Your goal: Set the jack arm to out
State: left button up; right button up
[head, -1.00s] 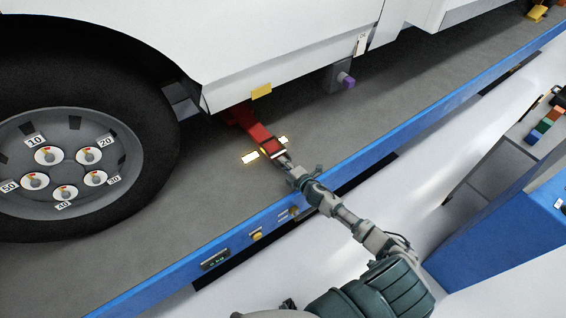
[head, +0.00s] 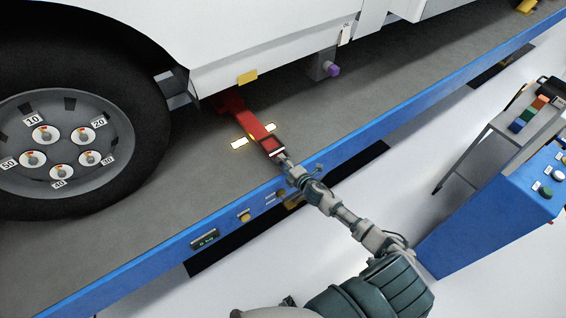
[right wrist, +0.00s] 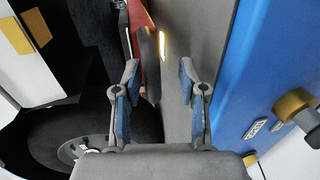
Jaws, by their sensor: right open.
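The red jack arm (head: 258,128) sticks out from under the white motorhome body, over the grey platform. Its outer end, with a white band, lies past the glowing marks (head: 239,144) towards the blue edge. My right gripper (head: 281,158) is at this outer end. In the right wrist view my right gripper (right wrist: 158,82) has its two blue-padded fingers apart. The red arm (right wrist: 141,14) shows beyond the fingertips, towards the left finger; I cannot tell whether they touch. My left gripper is not in view.
A large wheel (head: 60,140) with numbered dials stands at left. A purple knob (head: 333,70) sits under the body. The blue platform edge (head: 350,150) carries a display and yellow knobs. A blue console (head: 500,200) and a grey cart (head: 497,125) stand at right.

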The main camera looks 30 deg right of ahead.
jog(key=shift+d, duration=0.1)
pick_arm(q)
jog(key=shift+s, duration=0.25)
pick_arm(e)
jog(key=v, duration=1.2)
jog(key=shift+d+f, duration=0.1)
